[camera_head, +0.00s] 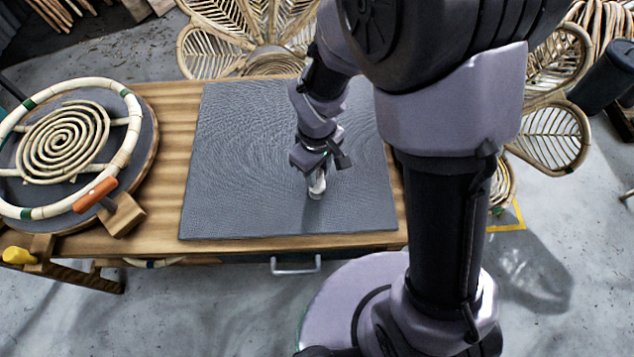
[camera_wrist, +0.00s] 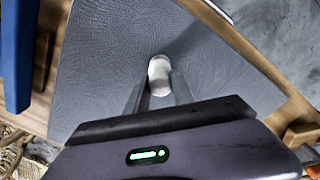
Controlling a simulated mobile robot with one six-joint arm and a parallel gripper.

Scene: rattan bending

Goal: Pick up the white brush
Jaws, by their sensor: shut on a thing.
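The white brush (camera_head: 317,186) shows in the head view as a small pale piece just below my gripper (camera_head: 313,168), over the grey mat (camera_head: 250,150). In the wrist view my gripper (camera_wrist: 160,100) is shut on the white brush (camera_wrist: 159,70), whose rounded pale end sits between the two fingers. The fingers and the gripper body hide the rest of it. I cannot tell whether the brush touches the mat or is held just above it.
The mat lies on a wooden table (camera_head: 168,190). A round rattan frame with a spiral (camera_head: 62,142) and an orange-handled tool (camera_head: 96,193) are at the left. Rattan chairs (camera_head: 252,28) stand behind. The mat around my gripper is clear.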

